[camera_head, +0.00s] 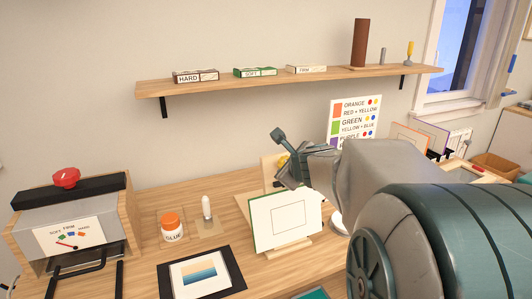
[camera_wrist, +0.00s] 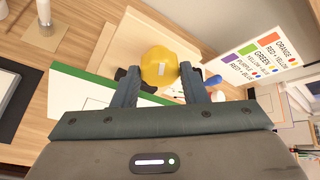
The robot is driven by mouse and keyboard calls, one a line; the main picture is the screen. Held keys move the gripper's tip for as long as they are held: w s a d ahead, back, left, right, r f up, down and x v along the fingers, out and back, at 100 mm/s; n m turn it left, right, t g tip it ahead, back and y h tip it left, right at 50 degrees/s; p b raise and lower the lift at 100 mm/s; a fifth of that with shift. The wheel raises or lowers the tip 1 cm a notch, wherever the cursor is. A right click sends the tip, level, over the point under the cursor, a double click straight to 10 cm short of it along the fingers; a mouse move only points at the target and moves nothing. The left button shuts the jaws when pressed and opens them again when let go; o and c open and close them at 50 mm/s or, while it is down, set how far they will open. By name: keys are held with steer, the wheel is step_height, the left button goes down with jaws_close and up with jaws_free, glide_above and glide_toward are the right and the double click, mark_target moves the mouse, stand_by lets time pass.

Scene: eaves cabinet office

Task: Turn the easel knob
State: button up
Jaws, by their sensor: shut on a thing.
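The yellow round knob (camera_wrist: 160,66) has a pale mark on its face and sits between my gripper's two fingers (camera_wrist: 158,78) in the wrist view. My gripper is shut on it. In the head view my gripper (camera_head: 282,148) is above the desk, behind a white framed card (camera_head: 283,218), and only a bit of yellow shows by the fingers. A pale wooden board (camera_head: 270,170), seemingly the easel, stands behind the card and is partly hidden by my gripper. The knob's turn angle is hard to tell.
The card with a green edge (camera_wrist: 90,92) leans close to my fingers. A colour chart (camera_head: 354,118) stands behind my arm. A glue jar (camera_head: 171,228), a white-topped bottle (camera_head: 207,208) and a box with a red knob (camera_head: 67,178) are at left. A shelf (camera_head: 220,84) runs above.

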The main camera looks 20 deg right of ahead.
steer(key=shift+d+m+y+p, duration=0.1)
steer(key=shift+m+y+p, duration=0.85)
steer(key=shift+m+p, duration=1.3)
steer(key=shift+d+m+y+p, duration=0.15)
steer(key=shift+m+y+p, duration=1.2)
steer(key=shift+m, duration=1.45)
steer(key=shift+d+m+y+p, duration=0.1)
steer(key=shift+m+y+p, duration=0.5)
steer(key=shift+m+p, duration=1.8)
steer(key=shift+m, duration=0.35)
steer(key=o, duration=1)
steer(key=v, duration=1.3)
steer(key=shift+s+d+f, duration=0.1)
steer(key=shift+s+d, duration=0.05)
steer(key=shift+s, duration=0.3)
